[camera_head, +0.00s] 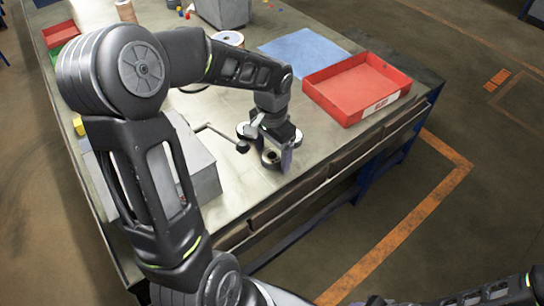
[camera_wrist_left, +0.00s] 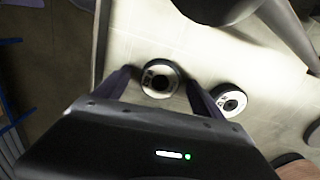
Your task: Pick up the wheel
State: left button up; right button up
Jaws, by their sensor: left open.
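A small dark-rimmed flap disc wheel (camera_head: 271,158) lies on the grey workbench near its front edge. In the left wrist view a wheel (camera_wrist_left: 160,79) with a pale label and dark centre hole sits between the fingertips. A second wheel (camera_wrist_left: 229,100) lies just right of the right finger in that view. Another wheel (camera_head: 243,129) shows beside the gripper in the head view, partly hidden. My left gripper (camera_head: 279,149) points down over the wheels, open, with its fingers on either side of one wheel; contact cannot be told. My right gripper is out of view.
A red tray (camera_head: 318,99) stands to the right on the workbench (camera_head: 250,187). A grey box (camera_head: 204,183) with a black-knobbed lever (camera_head: 242,147) stands left of the wheels. A blue sheet (camera_head: 303,50) and a spool (camera_head: 228,39) lie farther back.

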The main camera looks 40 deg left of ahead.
aim_at(272, 155)
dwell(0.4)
pick_arm(q)
jog(key=c, duration=1.6)
jog(key=shift+o, duration=0.2)
jog(key=shift+r, duration=0.15)
notch_tip(272, 155, up, 10)
jog(key=shift+b, duration=0.35)
jog(key=o, duration=0.9)
jog(key=c, duration=0.8)
jog(key=shift+c, duration=0.2)
